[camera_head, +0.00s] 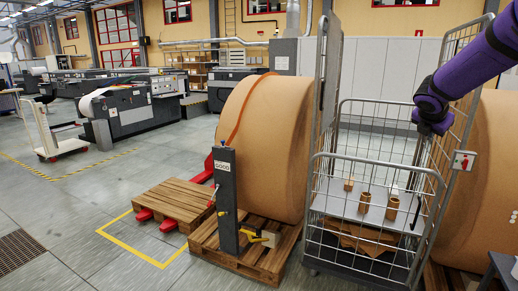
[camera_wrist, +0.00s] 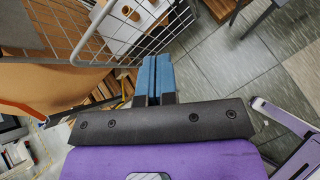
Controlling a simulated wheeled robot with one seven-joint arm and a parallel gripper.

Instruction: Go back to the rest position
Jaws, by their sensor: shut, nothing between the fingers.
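My gripper shows in the wrist view (camera_wrist: 154,60) as two blue fingers side by side, shut with nothing between them. In the head view my purple arm reaches in from the upper right and ends in my gripper (camera_head: 432,132), raised beside and partly in front of the wire cage cart (camera_head: 375,160); its fingers are hard to make out there. The cart's bars also show in the wrist view (camera_wrist: 85,40), just beyond the fingertips. Several small brown pieces (camera_head: 392,207) stand on the cart's grey shelf (camera_head: 340,203).
A huge brown paper roll (camera_head: 265,145) rests on a wooden pallet (camera_head: 200,238) behind a grey post (camera_head: 225,200) marked GOOD. Another roll (camera_head: 490,180) is behind the cart at the right. A white trolley (camera_head: 60,148) and machines stand at the left. The left floor is largely clear.

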